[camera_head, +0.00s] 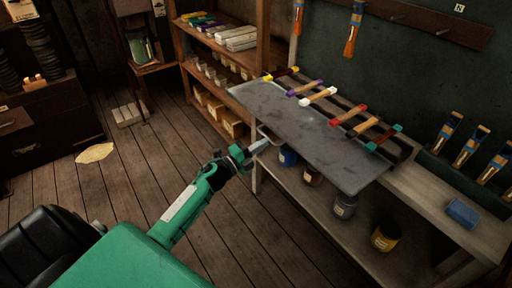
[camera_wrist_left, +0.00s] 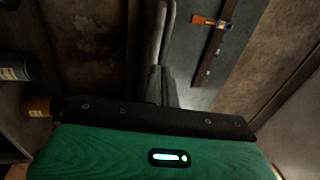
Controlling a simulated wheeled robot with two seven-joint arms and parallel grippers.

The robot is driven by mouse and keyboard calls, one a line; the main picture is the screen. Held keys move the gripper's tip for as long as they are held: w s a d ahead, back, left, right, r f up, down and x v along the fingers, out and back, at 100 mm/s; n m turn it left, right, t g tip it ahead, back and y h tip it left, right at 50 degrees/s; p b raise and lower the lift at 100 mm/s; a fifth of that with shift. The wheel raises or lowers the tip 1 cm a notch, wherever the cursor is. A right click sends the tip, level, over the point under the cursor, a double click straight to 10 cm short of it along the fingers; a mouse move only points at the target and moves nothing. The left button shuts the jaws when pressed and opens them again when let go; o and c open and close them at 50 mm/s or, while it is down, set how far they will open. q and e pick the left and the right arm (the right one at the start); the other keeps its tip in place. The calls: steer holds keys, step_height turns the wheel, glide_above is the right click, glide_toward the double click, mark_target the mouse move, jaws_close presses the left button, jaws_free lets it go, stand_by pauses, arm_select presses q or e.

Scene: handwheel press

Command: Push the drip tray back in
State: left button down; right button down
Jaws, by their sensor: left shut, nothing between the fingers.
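The drip tray (camera_head: 315,138) is a flat, worn grey metal sheet on the workbench. It juts out past the bench's front edge, over the lower shelf. A looped metal handle (camera_head: 268,132) shows at its front left edge. My left gripper (camera_head: 259,146) is shut and empty, right by this handle and the tray's front edge; I cannot tell whether they touch. In the left wrist view, the shut fingers (camera_wrist_left: 161,86) point up the picture towards a grey bar. My right gripper is not in view.
Cans, including a yellow one (camera_head: 386,237), stand on the shelf below. Wooden floor is open in front.

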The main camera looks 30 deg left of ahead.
mark_target(294, 129)
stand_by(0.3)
